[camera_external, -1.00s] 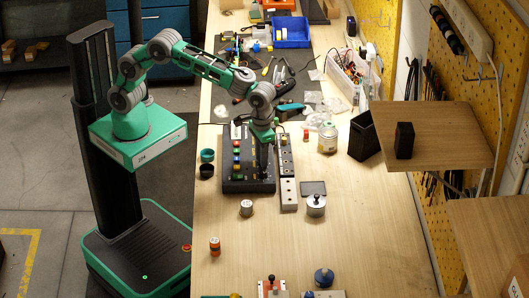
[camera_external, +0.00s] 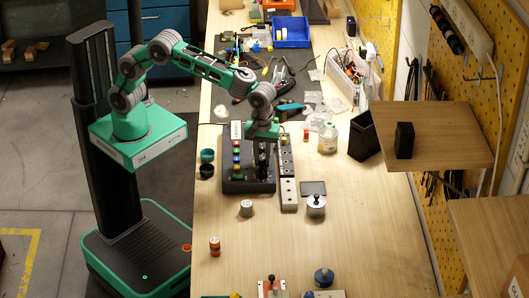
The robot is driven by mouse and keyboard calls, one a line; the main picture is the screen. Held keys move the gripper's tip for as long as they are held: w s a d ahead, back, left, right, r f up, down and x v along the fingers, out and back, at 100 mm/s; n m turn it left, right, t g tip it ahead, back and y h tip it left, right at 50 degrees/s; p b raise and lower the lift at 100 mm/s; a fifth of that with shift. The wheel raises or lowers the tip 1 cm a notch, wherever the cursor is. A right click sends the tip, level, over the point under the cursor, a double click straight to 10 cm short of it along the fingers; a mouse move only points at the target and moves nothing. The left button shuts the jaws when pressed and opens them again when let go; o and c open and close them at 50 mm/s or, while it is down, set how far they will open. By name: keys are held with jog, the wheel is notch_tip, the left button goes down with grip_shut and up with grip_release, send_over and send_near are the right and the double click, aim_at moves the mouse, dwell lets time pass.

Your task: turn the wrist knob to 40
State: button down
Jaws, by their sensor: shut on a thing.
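A dark control box (camera_external: 238,184) lies on the bench with a column of coloured buttons on its left part. My gripper (camera_external: 264,168) points down over the right part of the box, with its fingers at the panel. It is shut on a knob there, which I take to be the wrist knob. The fingers and the small size of the view hide the knob, and its setting cannot be read.
A lidded metal pot (camera_external: 316,206) and a small metal cylinder (camera_external: 246,208) stand in front. Dark green cups (camera_external: 207,156) are at the left. The front right bench is mostly clear.

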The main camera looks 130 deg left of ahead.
aim_at(263, 159)
jog(key=n, duration=0.6)
jog(key=shift+w+a+r, duration=0.1)
jog(key=shift+n, duration=0.3)
dwell(0.3)
jog(key=c, duration=1.2)
grip_release()
notch_tip(263, 159, up, 8)
jog(key=shift+f+b, duration=0.15)
jog(key=shift+b, duration=0.4)
